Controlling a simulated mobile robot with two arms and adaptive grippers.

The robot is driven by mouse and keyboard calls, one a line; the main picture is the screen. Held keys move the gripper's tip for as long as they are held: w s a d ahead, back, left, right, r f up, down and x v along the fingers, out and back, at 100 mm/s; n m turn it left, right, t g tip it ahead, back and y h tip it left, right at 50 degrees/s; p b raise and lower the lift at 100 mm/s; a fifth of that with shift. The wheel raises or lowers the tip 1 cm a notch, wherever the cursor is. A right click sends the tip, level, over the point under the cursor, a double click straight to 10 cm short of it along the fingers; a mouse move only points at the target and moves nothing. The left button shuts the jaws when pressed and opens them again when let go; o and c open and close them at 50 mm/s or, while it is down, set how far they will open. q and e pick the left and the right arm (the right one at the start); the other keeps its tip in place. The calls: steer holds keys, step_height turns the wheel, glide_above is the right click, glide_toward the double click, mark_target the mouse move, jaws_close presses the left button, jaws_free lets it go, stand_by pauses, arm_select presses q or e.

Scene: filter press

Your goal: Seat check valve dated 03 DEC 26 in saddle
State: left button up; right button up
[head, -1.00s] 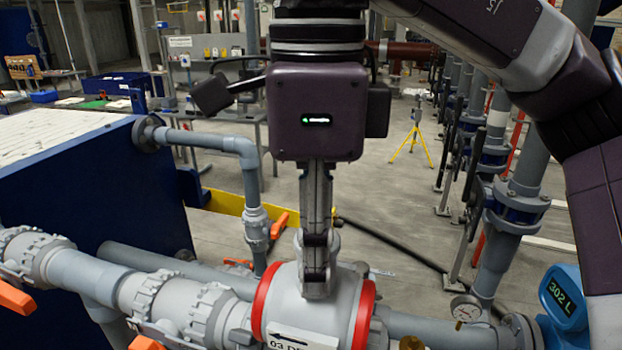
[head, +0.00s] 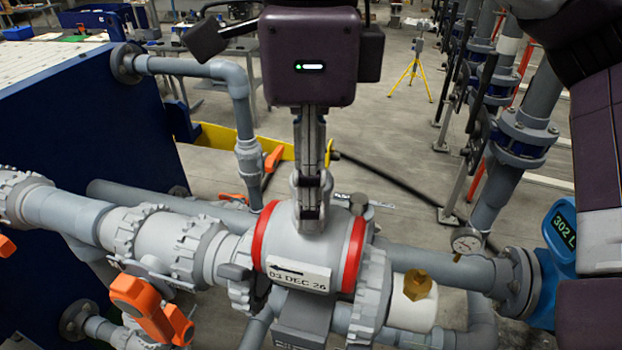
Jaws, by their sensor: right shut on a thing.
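The check valve (head: 335,262) is a grey cylinder with a red ring at each end. Its white tag (head: 298,276) reads 03 DEC 26. My right gripper (head: 311,222) points down and is shut on the lug on top of the valve. The valve lies lengthwise in the pipe line, between a ribbed grey collar on the left and another (head: 372,298) on the right. A grey block, likely the saddle (head: 302,318), shows under the valve. Whether the valve touches it cannot be told. My left gripper is not in view.
Orange-handled valves (head: 145,305) stand at the lower left, and a brass fitting (head: 417,284) at the right. A pressure gauge (head: 466,241) and a blue meter (head: 562,232) are farther right. A blue press body (head: 90,130) fills the left.

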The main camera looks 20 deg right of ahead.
mark_target(310, 238)
steer(key=shift+s+a+f+b, duration=0.1)
steer(key=shift+s+f+b, duration=0.05)
steer(key=shift+f+b, duration=0.4)
steer(key=shift+s+a+f+b, duration=0.1)
steer(key=shift+f+b, duration=0.2)
steer(key=shift+f, duration=0.3)
step_height(310, 238, down, 3)
steer(key=shift+d+r+b, duration=0.1)
steer(key=shift+d+b, duration=0.05)
steer(key=shift+b, duration=1.05)
steer(key=shift+w+f+b, duration=0.1)
steer(key=shift+f+b, duration=0.45)
steer(key=shift+f, duration=0.2)
steer(key=o, duration=1.3)
steer(key=shift+o, duration=0.2)
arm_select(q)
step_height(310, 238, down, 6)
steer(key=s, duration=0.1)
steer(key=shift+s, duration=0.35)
arm_select(e)
step_height(310, 238, up, 12)
